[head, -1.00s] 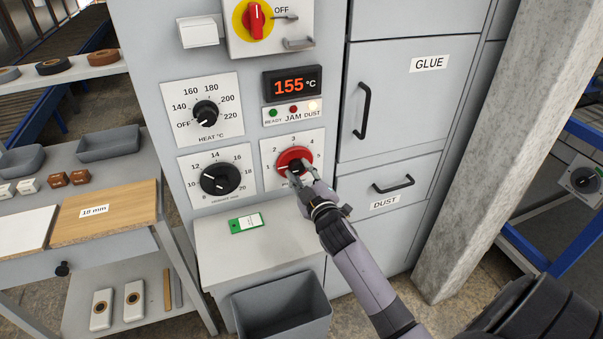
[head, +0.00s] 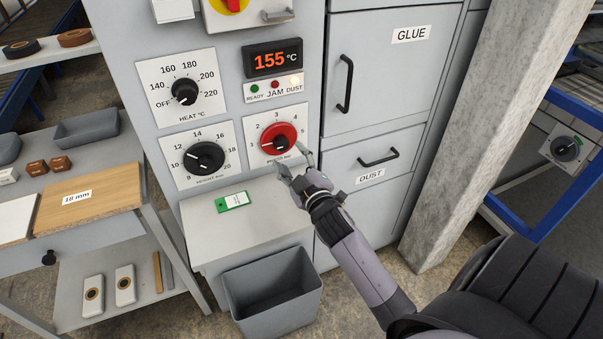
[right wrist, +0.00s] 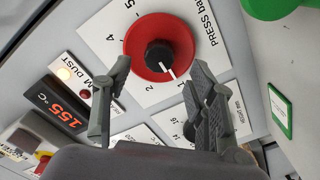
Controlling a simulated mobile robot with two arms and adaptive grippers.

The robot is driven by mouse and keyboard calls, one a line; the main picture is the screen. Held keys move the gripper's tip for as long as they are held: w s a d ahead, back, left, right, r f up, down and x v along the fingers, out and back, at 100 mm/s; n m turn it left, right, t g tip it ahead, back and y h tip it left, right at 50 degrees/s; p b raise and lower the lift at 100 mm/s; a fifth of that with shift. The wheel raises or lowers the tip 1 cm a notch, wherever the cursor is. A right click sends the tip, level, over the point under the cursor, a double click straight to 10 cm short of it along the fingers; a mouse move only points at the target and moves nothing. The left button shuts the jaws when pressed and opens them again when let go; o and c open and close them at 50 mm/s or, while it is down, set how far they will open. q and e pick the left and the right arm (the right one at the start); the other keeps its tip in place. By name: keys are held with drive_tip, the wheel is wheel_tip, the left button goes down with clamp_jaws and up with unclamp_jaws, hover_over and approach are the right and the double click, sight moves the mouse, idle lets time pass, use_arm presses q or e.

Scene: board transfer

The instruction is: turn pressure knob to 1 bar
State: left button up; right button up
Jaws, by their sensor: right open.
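The pressure knob (head: 278,139) is a red disc with a black centre on a white dial plate numbered 1 to 5. It also shows in the right wrist view (right wrist: 159,48), where its white pointer line points toward the 1 mark. My right gripper (head: 297,163) is open and empty, just in front of and below the knob, apart from it. In the right wrist view its two fingers (right wrist: 159,75) stand spread, with the knob beyond them. My left gripper is not in view.
The display (head: 272,59) reads 155 °C. A green tag (head: 234,201) lies on the ledge below. A grey bin (head: 272,290) stands on the floor.

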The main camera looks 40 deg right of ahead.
drive_tip(key=v, duration=0.7)
drive_tip(key=shift+s, duration=0.25)
drive_tip(key=shift+a, duration=0.1)
